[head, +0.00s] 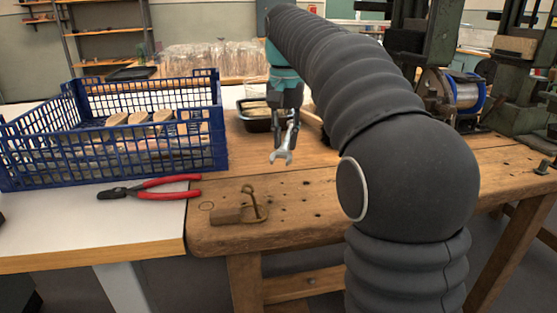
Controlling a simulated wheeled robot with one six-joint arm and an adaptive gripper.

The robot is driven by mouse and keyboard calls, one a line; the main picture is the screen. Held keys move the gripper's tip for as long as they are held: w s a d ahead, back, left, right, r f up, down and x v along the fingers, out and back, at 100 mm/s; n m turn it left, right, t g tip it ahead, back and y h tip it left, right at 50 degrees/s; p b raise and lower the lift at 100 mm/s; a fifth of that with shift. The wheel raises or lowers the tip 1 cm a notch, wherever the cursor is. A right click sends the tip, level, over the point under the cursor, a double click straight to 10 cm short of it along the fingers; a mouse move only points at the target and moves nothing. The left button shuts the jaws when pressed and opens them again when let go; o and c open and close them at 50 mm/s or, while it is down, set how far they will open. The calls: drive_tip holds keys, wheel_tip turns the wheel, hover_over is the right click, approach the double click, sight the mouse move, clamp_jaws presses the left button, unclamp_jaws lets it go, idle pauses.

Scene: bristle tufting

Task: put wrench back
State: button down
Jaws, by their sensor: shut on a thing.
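My gripper (287,127) hangs from the end of my arm, pointing down above the wooden workbench (310,195). It is shut on a small silver wrench (281,155). The wrench's open jaw end points down below the fingers, and it appears clear of the bench top. The rest of the wrench is hidden between the fingers. A black tray (254,124) stands just behind and left of my gripper.
A blue crate (215,150) with several wooden brush blocks stands on the white table at left. Red-handled pliers (165,188) lie in front of it. A wooden block with a metal hook (240,211) sits near the bench's front edge. Machines with a wire spool (467,94) stand at right.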

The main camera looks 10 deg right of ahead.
sight(279, 170)
drive_tip(key=shift+w+a+f, duration=0.15)
drive_tip(key=shift+a+f, duration=0.3)
drive_tip(key=shift+a, duration=0.25)
drive_tip(key=shift+f+b, duration=0.55)
drive_tip(key=shift+f, duration=1.45)
drive_tip(key=shift+f, duration=0.1)
drive_tip(key=c, duration=1.1)
unclamp_jaws()
drive_tip(key=shift+o, duration=0.2)
wheel_tip(279, 170, up, 8)
drive_tip(key=p, duration=0.2)
drive_tip(key=shift+f, duration=0.15)
